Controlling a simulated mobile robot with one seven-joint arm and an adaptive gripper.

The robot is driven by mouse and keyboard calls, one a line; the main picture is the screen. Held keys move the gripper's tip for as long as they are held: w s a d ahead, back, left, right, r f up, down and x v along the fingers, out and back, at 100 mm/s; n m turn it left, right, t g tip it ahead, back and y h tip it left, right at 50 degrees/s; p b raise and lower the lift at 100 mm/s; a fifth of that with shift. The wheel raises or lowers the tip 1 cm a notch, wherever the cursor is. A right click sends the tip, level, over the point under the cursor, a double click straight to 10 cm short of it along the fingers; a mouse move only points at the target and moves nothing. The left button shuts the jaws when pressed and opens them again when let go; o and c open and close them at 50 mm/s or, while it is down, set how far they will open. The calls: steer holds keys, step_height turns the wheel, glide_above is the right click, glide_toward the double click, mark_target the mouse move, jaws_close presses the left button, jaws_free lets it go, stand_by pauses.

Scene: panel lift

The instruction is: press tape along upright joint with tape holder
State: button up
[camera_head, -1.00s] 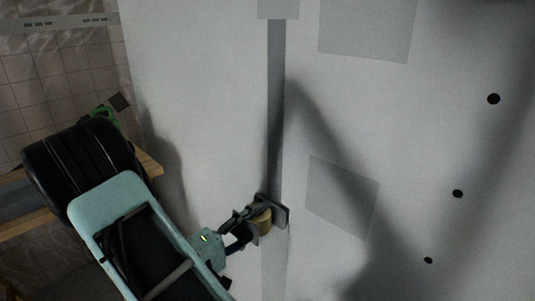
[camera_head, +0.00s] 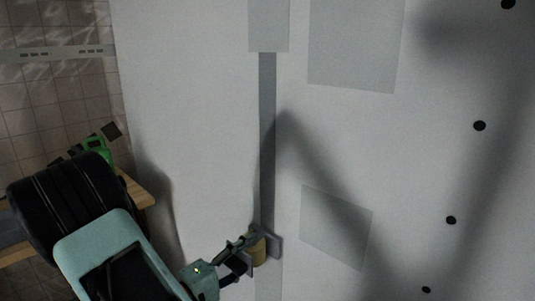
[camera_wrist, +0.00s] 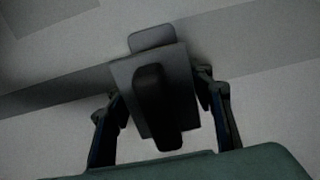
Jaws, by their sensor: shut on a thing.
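The upright joint shows in the head view as a dark grey strip (camera_head: 267,130) running down the pale panel (camera_head: 190,110). Below the holder the strip looks lighter. The tape holder (camera_head: 273,243) is a grey plate with a tan part behind it, at the lower part of the strip, and it appears to be against the panel. My gripper (camera_head: 252,247) is shut on the holder. In the wrist view the holder (camera_wrist: 187,100) is a grey plate with a dark handle, between the two fingers of my gripper (camera_wrist: 160,105), lying over the dark strip (camera_wrist: 50,97).
Lighter grey patches (camera_head: 352,45) lie on the panel, with one (camera_head: 268,25) at the strip's top. Black dots (camera_head: 479,126) line the right side. A wooden bench (camera_head: 137,192) with a green object (camera_head: 97,150) stands at left. Shadows cross the panel.

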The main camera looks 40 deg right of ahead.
steer(key=shift+d+b, duration=0.3)
steer(key=shift+d, duration=0.25)
stand_by(0.9)
steer(key=shift+r, duration=0.15)
step_height(320, 180, up, 50)
steer(key=p, duration=3.3)
step_height(320, 180, down, 19)
steer(key=b, duration=1.8)
steer(key=shift+r, duration=0.15)
